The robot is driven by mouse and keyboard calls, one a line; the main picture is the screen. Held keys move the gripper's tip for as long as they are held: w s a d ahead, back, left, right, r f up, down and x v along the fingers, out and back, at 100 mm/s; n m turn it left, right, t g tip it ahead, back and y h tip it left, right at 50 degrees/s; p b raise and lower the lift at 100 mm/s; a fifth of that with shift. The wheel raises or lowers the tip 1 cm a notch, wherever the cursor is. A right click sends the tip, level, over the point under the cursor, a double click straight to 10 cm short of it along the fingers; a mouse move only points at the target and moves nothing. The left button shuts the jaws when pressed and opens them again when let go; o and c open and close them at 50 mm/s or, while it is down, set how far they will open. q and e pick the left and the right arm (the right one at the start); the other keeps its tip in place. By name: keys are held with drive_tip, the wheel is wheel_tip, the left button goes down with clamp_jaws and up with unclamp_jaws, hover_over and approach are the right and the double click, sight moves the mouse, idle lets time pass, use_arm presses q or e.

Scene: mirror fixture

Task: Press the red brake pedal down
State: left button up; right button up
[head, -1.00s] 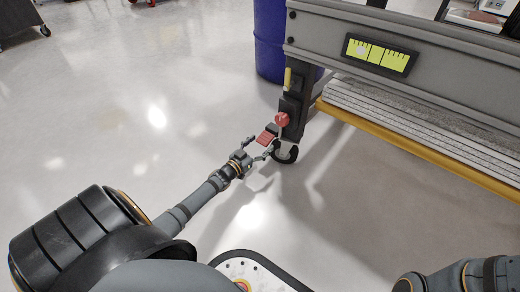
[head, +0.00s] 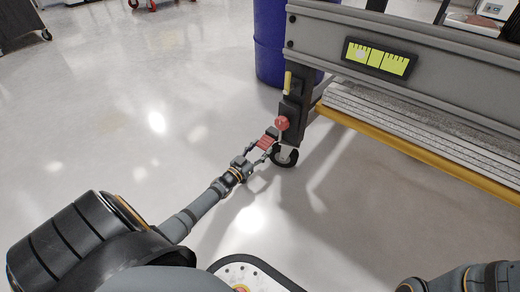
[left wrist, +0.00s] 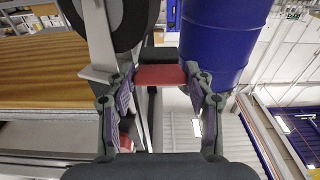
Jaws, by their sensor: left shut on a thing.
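The red brake pedal (head: 265,142) sticks out low beside the caster at the foot of the grey fixture's leg. It also shows as a flat red pad in the left wrist view (left wrist: 160,75). My left gripper (head: 262,149) reaches it from the lower left, with one finger on each side. In the left wrist view the fingers (left wrist: 159,84) are shut on the pedal's side edges. The pedal's underside is hidden. My right gripper is out of view; only part of my right arm shows at the lower right.
A red round knob (head: 281,123) sits just above the pedal on the leg. The black caster wheel (head: 285,157) stands right beside my fingers. A blue drum (head: 270,45) is behind the leg. A yellow-edged shelf (head: 420,155) runs right. Floor to the left is clear.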

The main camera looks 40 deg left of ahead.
use_arm(q)
drive_tip(key=o, duration=1.2)
drive_tip(key=shift+c, duration=0.2)
drive_tip(key=s, duration=0.7)
drive_tip(key=shift+s+a+f, duration=0.2)
drive_tip(key=shift+a+f, duration=0.1)
drive_tip(key=shift+f, duration=0.1)
